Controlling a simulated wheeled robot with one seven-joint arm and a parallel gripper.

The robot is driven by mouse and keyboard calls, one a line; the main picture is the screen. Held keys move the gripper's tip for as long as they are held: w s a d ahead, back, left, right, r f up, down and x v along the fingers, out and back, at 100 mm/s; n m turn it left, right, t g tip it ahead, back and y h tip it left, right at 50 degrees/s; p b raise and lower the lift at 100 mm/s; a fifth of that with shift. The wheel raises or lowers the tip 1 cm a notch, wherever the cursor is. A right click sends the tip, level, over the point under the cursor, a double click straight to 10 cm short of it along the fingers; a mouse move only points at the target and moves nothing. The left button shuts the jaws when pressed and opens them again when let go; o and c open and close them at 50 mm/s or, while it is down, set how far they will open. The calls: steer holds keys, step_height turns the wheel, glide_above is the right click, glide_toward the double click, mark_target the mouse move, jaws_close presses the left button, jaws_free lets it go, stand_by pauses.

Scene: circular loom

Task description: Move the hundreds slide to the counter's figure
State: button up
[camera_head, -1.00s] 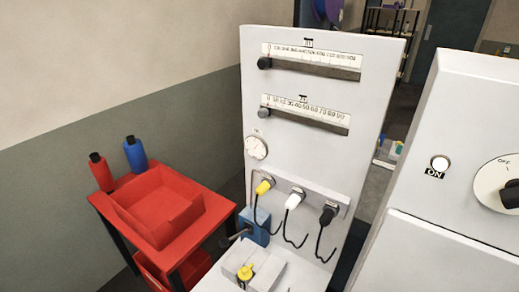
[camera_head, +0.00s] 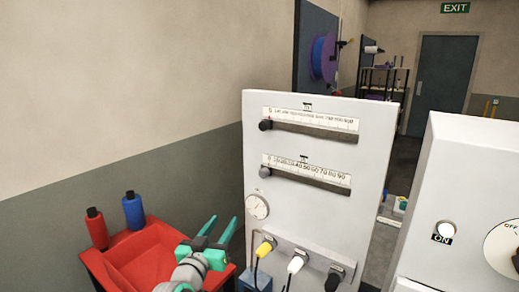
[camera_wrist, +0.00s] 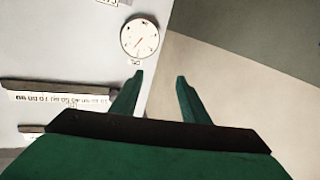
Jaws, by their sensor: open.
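The hundreds slide is the upper slot on the white panel (camera_head: 375,190), and its dark knob (camera_head: 265,125) sits at the left end, by the 0. The tens slide's grey knob (camera_head: 264,172) is below it, also at the left end. A round dial (camera_head: 257,206) with a needle is under the tens slide; its reading is too small to tell. My gripper (camera_head: 223,223) is open and empty, left of the panel and apart from the knobs. The wrist view shows the dial (camera_wrist: 139,39) and the tens scale (camera_wrist: 62,98) upside down; no knob is clear there.
A red tray (camera_head: 140,257) with a red bottle (camera_head: 96,229) and a blue bottle (camera_head: 134,211) stands at left. A white cabinet (camera_head: 450,190) is at right. Space before the slides is clear.

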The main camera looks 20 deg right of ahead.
step_height(320, 180, up, 13)
steer(key=d+m+g+h, duration=0.2)
steer(key=m, duration=0.1)
steer(key=m+g+h, duration=0.2)
steer(key=m, duration=0.3)
glide_toward(261, 127)
steer(key=x, duration=0.9)
steer(key=shift+d, duration=0.1)
jaws_close()
